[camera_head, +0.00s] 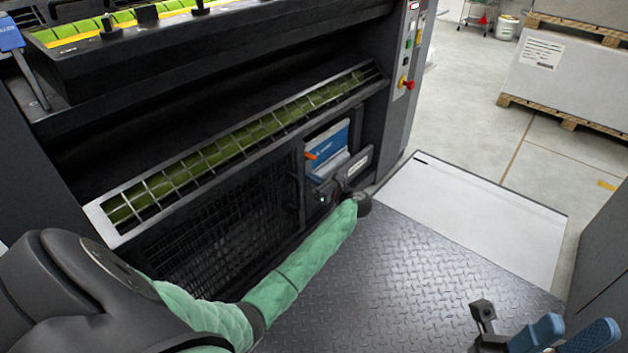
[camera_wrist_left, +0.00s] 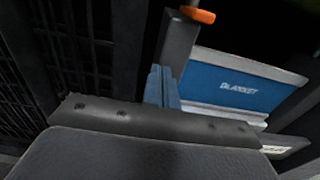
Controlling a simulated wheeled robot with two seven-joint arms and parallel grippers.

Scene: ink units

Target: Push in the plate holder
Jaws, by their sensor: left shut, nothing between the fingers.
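A dark holder with a pale label (camera_head: 357,163) sits at the machine's lower right opening, and I take it to be the plate holder. Behind it is a blue and white panel (camera_head: 327,142), marked "BLANKET" in the left wrist view (camera_wrist_left: 237,88). An orange-tipped lever (camera_head: 311,155) stands at its left; its orange tip also shows in the left wrist view (camera_wrist_left: 198,15). My left gripper (camera_wrist_left: 162,87) is shut and empty, close in front of the opening; contact cannot be told. My right gripper (camera_head: 582,326) is at the lower right, open, away from the machine.
A dark mesh guard (camera_head: 225,225) and a slatted green roller (camera_head: 235,145) lie left of the opening. A control panel (camera_head: 408,50) with a red button stands at the right. The diamond-plate floor (camera_head: 400,270) is clear. Pallets (camera_head: 565,115) stand far back right.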

